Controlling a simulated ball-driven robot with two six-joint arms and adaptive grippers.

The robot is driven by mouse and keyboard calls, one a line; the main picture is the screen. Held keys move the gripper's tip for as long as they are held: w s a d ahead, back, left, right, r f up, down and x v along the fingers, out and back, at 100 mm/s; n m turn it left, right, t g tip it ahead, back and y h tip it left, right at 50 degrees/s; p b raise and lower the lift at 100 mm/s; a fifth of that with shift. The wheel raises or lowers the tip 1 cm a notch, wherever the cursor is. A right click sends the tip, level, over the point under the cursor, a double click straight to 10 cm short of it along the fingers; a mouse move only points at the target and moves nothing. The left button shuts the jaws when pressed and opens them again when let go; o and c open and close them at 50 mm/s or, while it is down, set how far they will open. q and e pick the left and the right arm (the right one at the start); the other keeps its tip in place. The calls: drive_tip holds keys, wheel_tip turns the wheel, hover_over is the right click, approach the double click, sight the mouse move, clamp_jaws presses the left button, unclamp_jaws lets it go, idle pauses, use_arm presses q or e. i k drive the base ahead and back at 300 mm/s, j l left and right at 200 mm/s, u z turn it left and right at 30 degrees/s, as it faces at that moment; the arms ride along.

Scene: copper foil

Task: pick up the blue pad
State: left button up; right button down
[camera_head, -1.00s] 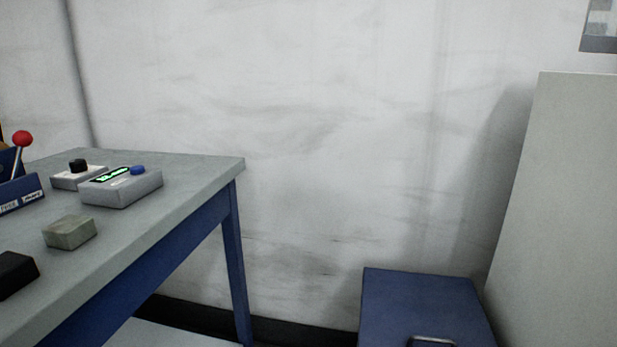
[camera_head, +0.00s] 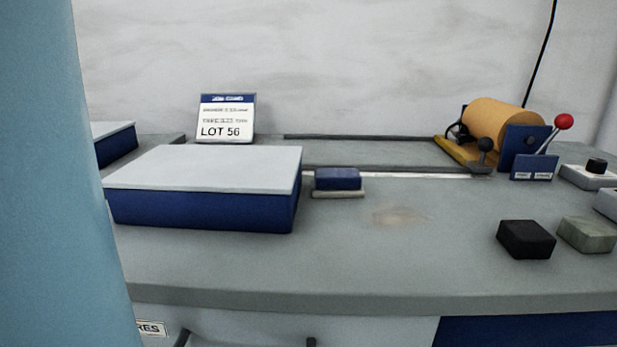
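The blue pad (camera_head: 337,179) is a small dark blue block lying on a thin pale base (camera_head: 338,194) on the grey worktable (camera_head: 400,265). It sits just right of a large blue box with a white top. A black block (camera_head: 526,239) and a grey-green block (camera_head: 587,235) lie at the table's right front. Neither of my grippers shows in the view.
The large box (camera_head: 200,210) stands left of the pad. A light blue upright surface (camera_head: 62,180) blocks the far left. A LOT 56 sign (camera_head: 226,118) and a copper-coloured roll with a red-knobbed lever (camera_head: 500,117) stand behind. The table's front middle is clear.

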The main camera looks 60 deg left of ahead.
sight(326, 183)
drive_tip(key=u, duration=1.65)
